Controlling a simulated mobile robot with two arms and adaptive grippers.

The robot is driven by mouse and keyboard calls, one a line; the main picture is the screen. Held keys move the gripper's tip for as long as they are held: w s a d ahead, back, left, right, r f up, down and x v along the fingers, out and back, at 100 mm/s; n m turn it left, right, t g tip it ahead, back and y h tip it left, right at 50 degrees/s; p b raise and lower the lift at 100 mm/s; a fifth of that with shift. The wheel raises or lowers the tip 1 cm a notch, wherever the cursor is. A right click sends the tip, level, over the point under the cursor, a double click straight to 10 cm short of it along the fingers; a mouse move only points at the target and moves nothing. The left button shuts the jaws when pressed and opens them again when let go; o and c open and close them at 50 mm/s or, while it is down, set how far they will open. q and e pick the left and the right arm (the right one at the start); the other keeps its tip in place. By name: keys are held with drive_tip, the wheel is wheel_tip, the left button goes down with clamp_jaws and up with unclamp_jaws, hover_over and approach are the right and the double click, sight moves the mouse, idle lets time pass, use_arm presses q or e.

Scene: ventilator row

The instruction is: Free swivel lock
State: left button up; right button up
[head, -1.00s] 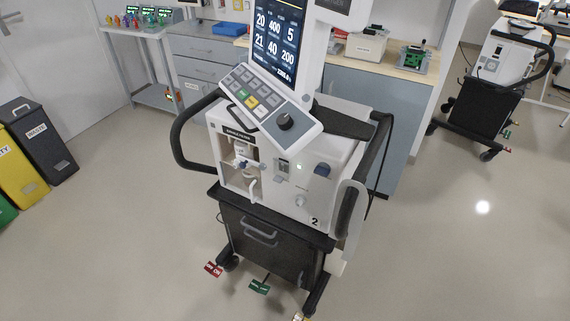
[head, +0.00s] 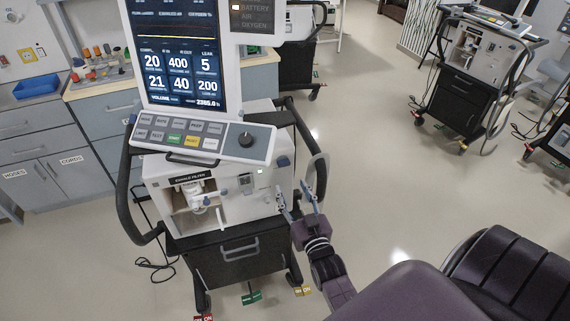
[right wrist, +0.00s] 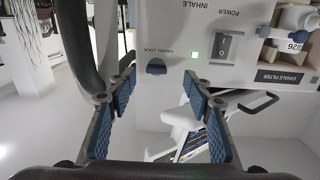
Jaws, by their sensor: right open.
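The ventilator (head: 215,170) stands on a black wheeled cart, with a lit screen (head: 178,60) above its white body. The swivel lock is a dark blue rounded knob (right wrist: 156,67) under a "SWIVEL LOCK" label in the right wrist view. It also shows at the front panel's upper right corner in the head view (head: 283,162). My right gripper (head: 295,190) is open and empty in front of the panel's right side, just below the knob. In the wrist view its two blue-padded fingers (right wrist: 159,84) sit apart, with the knob beyond and between their tips. My left gripper is out of view.
A black side handle (head: 125,190) curves along the ventilator's left. A pale curved part (head: 318,178) stands close to the right of my gripper. Pedals with coloured tags (head: 252,298) lie at the cart's foot. A second ventilator (head: 470,70) stands at the back right, across clear floor.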

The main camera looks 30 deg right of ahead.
sight(285, 166)
drive_tip(key=x, duration=0.4)
drive_tip(key=r+p+x, duration=0.1)
drive_tip(key=x, duration=0.1)
drive_tip(key=shift+w+d, duration=0.25)
drive_tip(key=shift+d, duration=0.15)
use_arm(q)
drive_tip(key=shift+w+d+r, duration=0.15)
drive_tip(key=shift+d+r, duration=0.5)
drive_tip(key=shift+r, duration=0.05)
use_arm(e)
drive_tip(key=shift+w+d, duration=0.15)
drive_tip(key=shift+w, duration=0.5)
drive_tip(key=shift+c, duration=0.2)
drive_tip(key=c, duration=1.1)
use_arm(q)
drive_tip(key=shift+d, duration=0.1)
